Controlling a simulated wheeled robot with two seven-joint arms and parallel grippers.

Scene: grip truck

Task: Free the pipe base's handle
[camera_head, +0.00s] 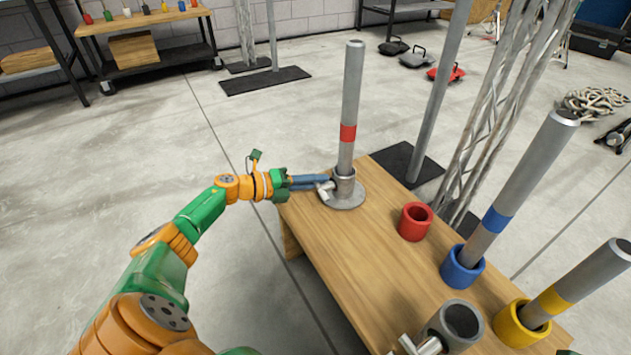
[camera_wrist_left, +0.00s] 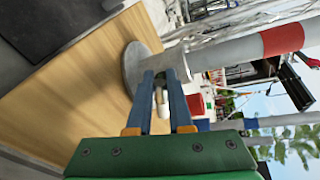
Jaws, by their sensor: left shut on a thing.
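The grey pipe base (camera_head: 346,197) is a round plate with a short socket, at the far left end of the wooden table. A grey pipe with a red band (camera_head: 347,110) stands upright in it. The base's small pale handle (camera_head: 325,191) sticks out on its left side. My left gripper (camera_head: 324,181) reaches in from the left and is shut on the handle. In the left wrist view the blue fingers (camera_wrist_left: 160,85) lie on both sides of the handle (camera_wrist_left: 162,104), which they partly hide, against the base (camera_wrist_left: 133,62). My right gripper is not in view.
On the table (camera_head: 345,255) stand a red ring (camera_head: 415,221), a blue ring (camera_head: 461,270) and a yellow ring (camera_head: 515,327); leaning pipes stand in the blue and yellow ones. A second grey socket (camera_head: 455,325) with a handle is at the front. A truss (camera_head: 490,120) rises behind.

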